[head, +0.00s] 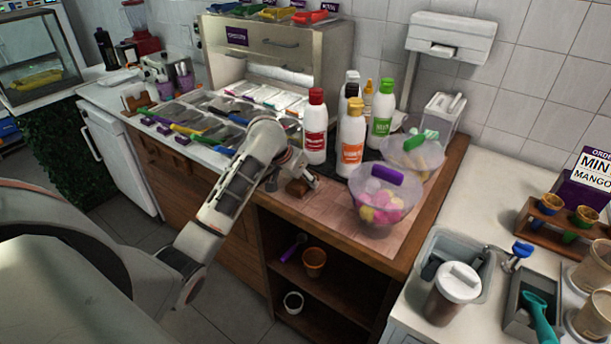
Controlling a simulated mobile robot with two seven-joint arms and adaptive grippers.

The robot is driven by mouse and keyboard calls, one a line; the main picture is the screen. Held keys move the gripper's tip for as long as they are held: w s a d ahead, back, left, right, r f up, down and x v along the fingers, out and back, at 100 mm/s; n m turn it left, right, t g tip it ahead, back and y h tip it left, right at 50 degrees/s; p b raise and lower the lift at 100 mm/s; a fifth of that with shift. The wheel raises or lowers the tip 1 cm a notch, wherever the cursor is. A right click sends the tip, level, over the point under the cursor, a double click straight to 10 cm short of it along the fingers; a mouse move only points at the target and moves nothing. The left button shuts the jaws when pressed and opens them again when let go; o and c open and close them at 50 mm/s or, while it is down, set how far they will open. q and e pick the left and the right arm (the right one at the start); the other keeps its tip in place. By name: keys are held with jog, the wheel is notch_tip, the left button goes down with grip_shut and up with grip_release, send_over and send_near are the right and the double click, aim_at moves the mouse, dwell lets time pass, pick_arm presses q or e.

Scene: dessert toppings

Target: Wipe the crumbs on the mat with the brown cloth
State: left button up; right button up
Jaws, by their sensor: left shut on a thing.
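My left arm reaches in from the left to the wooden counter. Its gripper (307,180) is shut on the small brown cloth (297,188), which is low at the counter's front part and partly hidden by the fingers. Whether the cloth touches the surface is hard to tell. A pinkish, wood-toned mat-like surface (335,208) lies under and right of the cloth. Crumbs are too small to make out. My right gripper is not in view.
Several sauce bottles (352,140) stand close behind the gripper. A clear bowl of pink and yellow pieces (380,203) stands to the right, with another bowl (413,158) behind it. Topping trays (205,117) lie left. The counter's front edge is close.

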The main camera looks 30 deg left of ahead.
aim_at(294, 187)
pick_arm(q)
jog(key=shift+s+a+f, duration=0.1)
jog(key=shift+s+f, duration=0.05)
jog(key=shift+s, duration=0.9)
jog(key=shift+s+a+f, duration=0.1)
jog(key=shift+s+f, duration=0.05)
jog(key=shift+s, duration=0.9)
jog(key=shift+s+a+r, duration=0.1)
jog(key=shift+s, duration=1.4)
jog(key=shift+w+a+r, duration=0.15)
jog(key=shift+a, duration=0.95)
jog(key=shift+w+d, duration=0.1)
jog(key=shift+w, duration=0.65)
jog(key=shift+w+d, duration=0.15)
jog(key=shift+w, duration=1.3)
jog(key=shift+w+d, duration=0.1)
jog(key=shift+w, duration=1.35)
jog(key=shift+w+d, duration=0.1)
jog(key=shift+w, duration=1.35)
jog(key=shift+r, duration=0.1)
jog(key=shift+w, duration=0.1)
